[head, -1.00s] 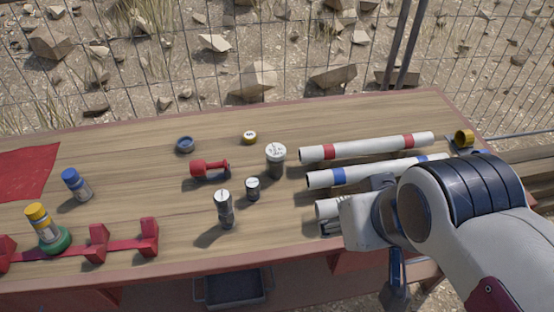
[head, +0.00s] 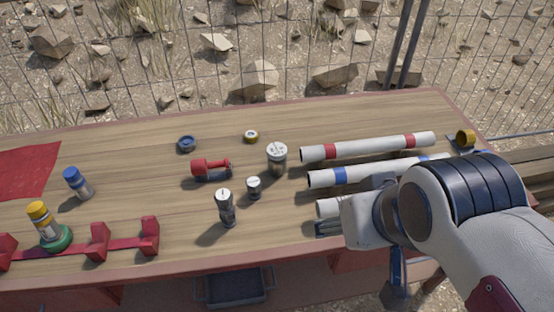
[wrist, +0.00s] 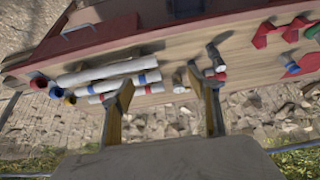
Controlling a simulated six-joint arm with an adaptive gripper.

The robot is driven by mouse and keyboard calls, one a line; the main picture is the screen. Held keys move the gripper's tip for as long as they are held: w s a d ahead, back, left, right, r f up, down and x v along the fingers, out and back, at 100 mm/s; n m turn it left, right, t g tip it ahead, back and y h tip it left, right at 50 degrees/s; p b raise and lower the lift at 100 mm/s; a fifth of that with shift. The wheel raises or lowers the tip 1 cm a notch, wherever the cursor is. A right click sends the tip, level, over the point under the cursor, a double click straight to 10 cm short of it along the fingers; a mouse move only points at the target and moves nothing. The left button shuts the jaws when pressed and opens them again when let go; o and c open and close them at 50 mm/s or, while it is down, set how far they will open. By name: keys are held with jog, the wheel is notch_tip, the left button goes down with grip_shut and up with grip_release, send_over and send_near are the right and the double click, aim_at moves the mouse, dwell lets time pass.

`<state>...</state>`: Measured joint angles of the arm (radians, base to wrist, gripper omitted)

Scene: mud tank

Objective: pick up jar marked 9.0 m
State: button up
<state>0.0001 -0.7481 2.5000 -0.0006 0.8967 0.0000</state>
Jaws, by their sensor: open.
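Three jars with pale lids stand upright on the wooden table: a wide jar (head: 277,160), a small jar (head: 253,188) and a tall slim jar (head: 225,208). The markings are too small to read, so I cannot tell which jar is 9.0 m. My gripper (wrist: 160,80) is open and empty in the wrist view, apart from the jars.
White tubes with red (head: 368,147) and blue (head: 375,171) bands lie at the right, one partly behind my arm. A wire fence stands behind.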

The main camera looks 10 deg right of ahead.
jog(key=w+d+f+t+h, duration=0.1)
jog(key=w+d+f+t, duration=0.15)
jog(key=w, duration=1.05)
jog(key=n+t+y, duration=0.2)
jog(key=n+t, duration=0.1)
send_near(283, 154)
jog(key=d+r, duration=0.4)
jog(key=d, duration=0.1)
jog(key=shift+w+a+f+n+t+y, duration=0.1)
jog(key=shift+w+a+f+t+y, duration=0.2)
jog(key=shift+w+a+f+y, duration=0.7)
jog(key=shift+w+a+f+n+t+y, duration=0.1)
jog(key=shift+w+a+f+t, duration=0.3)
jog(key=shift+f, duration=1.2)
jog(key=shift+w+a+f+n+t+y, duration=0.15)
jog(key=shift+w+a+f+y, duration=0.55)
jog(key=shift+f, duration=0.55)
jog(key=shift+s+a, duration=0.1)
jog(key=shift+s, duration=0.05)
jog(key=shift+x, duration=1.3)
